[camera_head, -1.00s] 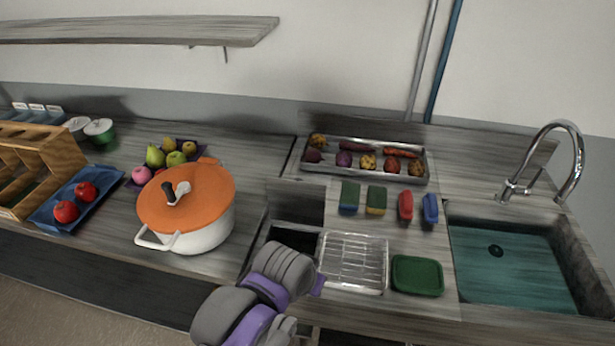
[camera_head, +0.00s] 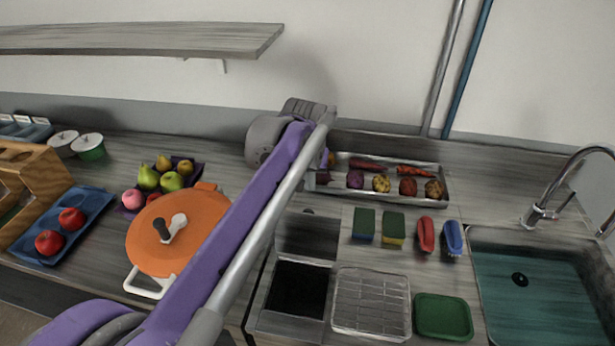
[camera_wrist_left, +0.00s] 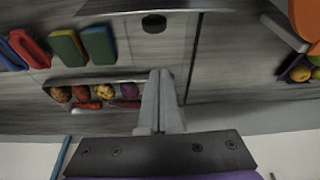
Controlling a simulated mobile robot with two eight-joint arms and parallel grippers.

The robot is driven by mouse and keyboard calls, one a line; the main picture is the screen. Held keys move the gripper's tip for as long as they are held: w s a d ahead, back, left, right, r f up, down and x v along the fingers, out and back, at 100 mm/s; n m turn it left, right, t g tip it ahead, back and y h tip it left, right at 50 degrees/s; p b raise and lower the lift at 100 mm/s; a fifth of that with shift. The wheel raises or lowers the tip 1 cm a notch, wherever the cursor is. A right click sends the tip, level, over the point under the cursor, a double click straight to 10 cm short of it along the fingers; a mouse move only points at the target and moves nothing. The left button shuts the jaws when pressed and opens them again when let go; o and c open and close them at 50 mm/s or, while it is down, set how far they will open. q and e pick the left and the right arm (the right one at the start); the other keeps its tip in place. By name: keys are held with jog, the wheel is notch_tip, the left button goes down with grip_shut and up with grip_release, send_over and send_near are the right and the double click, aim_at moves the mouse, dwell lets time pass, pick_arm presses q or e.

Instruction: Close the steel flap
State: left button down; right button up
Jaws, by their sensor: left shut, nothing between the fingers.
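The steel flap (camera_head: 306,240) stands raised at the back edge of a dark square opening (camera_head: 297,290) in the counter, left of the wire rack. In the left wrist view a grey metal edge (camera_wrist_left: 140,7), probably the flap's, crosses the top. A small dark round spot (camera_wrist_left: 154,23) on the counter lies close to it. My left gripper (camera_wrist_left: 162,74) is shut and empty, over the counter behind the flap and apart from it. In the head view my left arm hides most of the gripper. My right gripper is not in view.
A white pot with an orange lid (camera_head: 176,226) stands left of the opening, partly behind my left arm. A vegetable tray (camera_head: 431,198) lies behind right. Sponges (camera_head: 393,228), a wire rack (camera_head: 371,300), a green dish (camera_head: 443,315) and the sink (camera_head: 530,290) are to the right.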

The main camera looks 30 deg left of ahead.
aim_at(307, 232)
pick_arm(q)
jog(key=shift+s+d+f, duration=0.1)
jog(key=shift+s+f, duration=0.3)
jog(key=shift+f, duration=0.35)
jog(key=shift+s+d+f, duration=0.1)
jog(key=shift+s+f, duration=0.25)
jog(key=shift+f, duration=0.4)
jog(key=shift+s+d+f, duration=0.1)
jog(key=shift+s+f, duration=0.3)
jog(key=shift+f, duration=0.35)
jog(key=shift+s+a, duration=0.1)
